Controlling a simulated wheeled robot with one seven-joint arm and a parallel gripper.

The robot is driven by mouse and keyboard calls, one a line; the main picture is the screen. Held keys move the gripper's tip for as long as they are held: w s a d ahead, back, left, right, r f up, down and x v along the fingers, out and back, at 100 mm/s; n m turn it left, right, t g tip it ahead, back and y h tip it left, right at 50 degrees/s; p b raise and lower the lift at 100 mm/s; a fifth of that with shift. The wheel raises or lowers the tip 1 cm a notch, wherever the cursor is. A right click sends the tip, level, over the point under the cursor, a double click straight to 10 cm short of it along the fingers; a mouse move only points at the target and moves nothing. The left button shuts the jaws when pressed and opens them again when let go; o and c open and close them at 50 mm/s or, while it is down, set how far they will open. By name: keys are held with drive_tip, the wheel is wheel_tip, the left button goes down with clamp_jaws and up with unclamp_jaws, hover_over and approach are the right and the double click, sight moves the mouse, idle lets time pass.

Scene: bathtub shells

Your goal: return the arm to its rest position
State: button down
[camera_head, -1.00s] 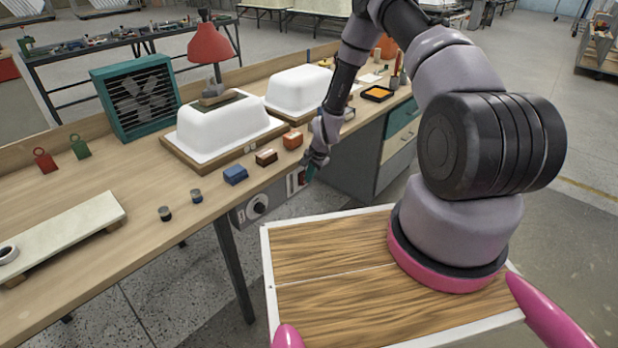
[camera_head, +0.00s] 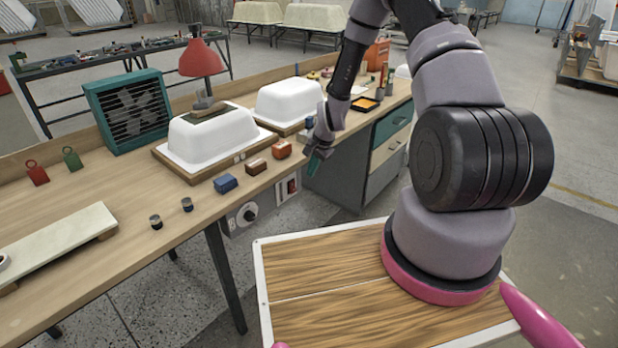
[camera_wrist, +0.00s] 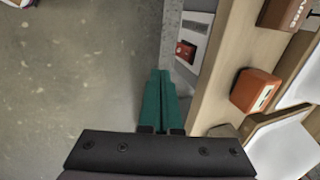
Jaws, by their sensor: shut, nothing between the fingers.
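My gripper (camera_head: 317,163) hangs from my raised arm just off the front edge of the workbench (camera_head: 130,195), to the right of the orange block. Its green fingers point down and are shut with nothing between them. In the wrist view the two fingers of my gripper (camera_wrist: 160,100) lie side by side over the grey floor, beside the bench edge.
On the bench stand two white tub shells (camera_head: 212,138) (camera_head: 290,103), a blue block (camera_head: 225,183), a brown block (camera_head: 255,167) and an orange block (camera_head: 282,149). A switch box (camera_head: 245,215) hangs under the front edge. Drawers (camera_head: 388,155) stand right of my gripper. Open floor lies beyond.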

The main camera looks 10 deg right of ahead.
drive_tip(key=shift+s+r, duration=0.1)
drive_tip(key=shift+r, duration=0.1)
